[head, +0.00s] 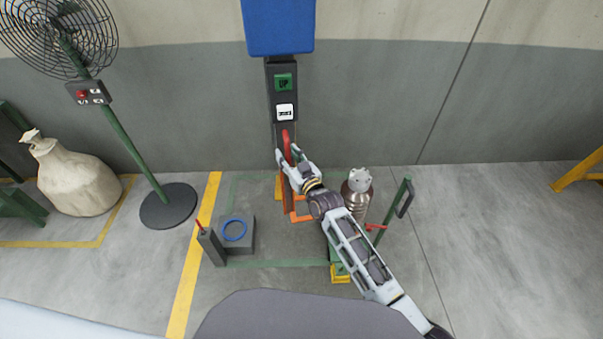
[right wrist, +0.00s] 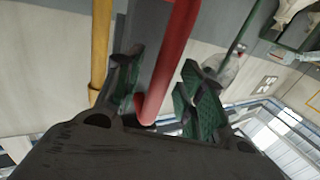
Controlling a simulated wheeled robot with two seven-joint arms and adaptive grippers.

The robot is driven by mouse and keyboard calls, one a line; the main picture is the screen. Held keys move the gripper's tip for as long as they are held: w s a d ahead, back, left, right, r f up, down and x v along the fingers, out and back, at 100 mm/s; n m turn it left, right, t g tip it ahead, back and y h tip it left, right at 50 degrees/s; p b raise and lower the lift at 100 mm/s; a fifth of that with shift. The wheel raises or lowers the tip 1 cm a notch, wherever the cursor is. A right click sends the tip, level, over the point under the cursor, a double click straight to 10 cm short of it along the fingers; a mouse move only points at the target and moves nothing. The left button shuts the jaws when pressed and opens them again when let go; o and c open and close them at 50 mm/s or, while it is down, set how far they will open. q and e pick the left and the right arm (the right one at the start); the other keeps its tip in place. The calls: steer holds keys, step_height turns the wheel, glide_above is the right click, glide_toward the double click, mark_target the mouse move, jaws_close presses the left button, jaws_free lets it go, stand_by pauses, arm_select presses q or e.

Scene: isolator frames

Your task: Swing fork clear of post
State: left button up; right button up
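A dark post (head: 284,95) stands against the wall, with a blue box at its top and a green UP sign. A red handle (head: 286,143) runs along the post's front. My right gripper (head: 286,160) is at this handle. In the right wrist view the red bar (right wrist: 172,55) passes between the green-padded fingers (right wrist: 158,98), with gaps visible on both sides, so the gripper is open around it. An orange part (head: 301,217), possibly the fork, shows low at the post, partly hidden by my arm. My left gripper is out of view.
A grey block with a blue ring (head: 234,230) and a short grey post (head: 210,245) stand left. A metal canister (head: 357,190) and a green stand with a dark handle (head: 404,198) are right of my arm. A fan (head: 88,92) and sack (head: 75,180) are far left.

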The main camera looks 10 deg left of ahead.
steer(key=v, duration=1.1)
stand_by(0.3)
steer(key=shift+s+d, duration=0.1)
steer(key=shift+s, duration=0.05)
stand_by(0.5)
